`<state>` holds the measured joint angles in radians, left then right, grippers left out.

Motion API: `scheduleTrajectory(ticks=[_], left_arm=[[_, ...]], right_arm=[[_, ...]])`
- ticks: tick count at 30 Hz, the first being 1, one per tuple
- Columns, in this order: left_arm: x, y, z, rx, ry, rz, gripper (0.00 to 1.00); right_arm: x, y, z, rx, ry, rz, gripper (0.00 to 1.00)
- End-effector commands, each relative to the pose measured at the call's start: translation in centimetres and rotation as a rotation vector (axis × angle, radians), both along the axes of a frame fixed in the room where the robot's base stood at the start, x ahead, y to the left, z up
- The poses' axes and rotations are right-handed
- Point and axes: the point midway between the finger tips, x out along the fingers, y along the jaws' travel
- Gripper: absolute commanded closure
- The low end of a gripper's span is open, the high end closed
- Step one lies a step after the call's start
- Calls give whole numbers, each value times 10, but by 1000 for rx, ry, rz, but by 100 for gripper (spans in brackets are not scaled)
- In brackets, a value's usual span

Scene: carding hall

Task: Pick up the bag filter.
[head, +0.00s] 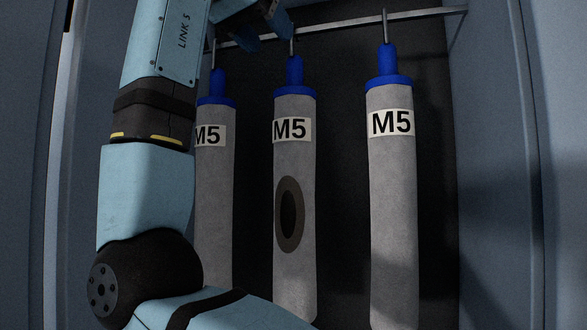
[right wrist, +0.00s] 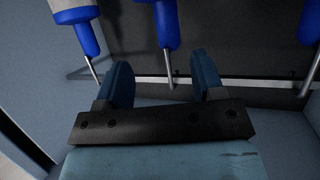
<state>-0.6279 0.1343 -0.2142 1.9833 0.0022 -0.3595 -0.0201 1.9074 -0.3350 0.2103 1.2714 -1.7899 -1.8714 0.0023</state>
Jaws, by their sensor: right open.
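Three long grey bag filters with blue caps and M5 labels hang by metal hooks from a rail. The middle filter (head: 294,140) has a dark oval hole with a brown rim. The left filter (head: 213,165) is partly hidden by my arm; the right filter (head: 391,190) shows no hole. My right gripper (head: 262,29) is open and empty near the rail, above and left of the middle cap. In the right wrist view, the middle filter's blue cap (right wrist: 167,22) and rod appear between the spread fingers of the right gripper (right wrist: 164,72); depth is unclear. My left gripper is not in view.
The rail (head: 425,13) runs across the top of a dark-backed cabinet. Blue-grey cabinet walls (head: 490,150) stand close on both sides. A gap separates the middle and right filters.

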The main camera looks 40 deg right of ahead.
Motion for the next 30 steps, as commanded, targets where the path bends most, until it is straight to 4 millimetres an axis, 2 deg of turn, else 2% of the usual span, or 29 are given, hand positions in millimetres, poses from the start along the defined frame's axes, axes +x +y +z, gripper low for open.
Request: scheduleTrajectory(ticks=[4, 14, 18, 22, 29, 30], left_arm=[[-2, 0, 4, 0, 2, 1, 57], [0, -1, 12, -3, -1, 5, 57], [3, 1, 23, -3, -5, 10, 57], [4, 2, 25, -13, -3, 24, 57], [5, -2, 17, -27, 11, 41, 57], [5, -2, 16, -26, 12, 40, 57]], right_arm=[[5, -25, -9, 2, 2, -1, 38], [10, -45, -17, 1, 2, 1, 38], [17, -63, -22, 2, 3, 0, 38], [20, -80, -30, 0, 2, 0, 38], [21, -84, -34, -1, 3, 1, 38], [21, -84, -34, -1, 3, 1, 40]])
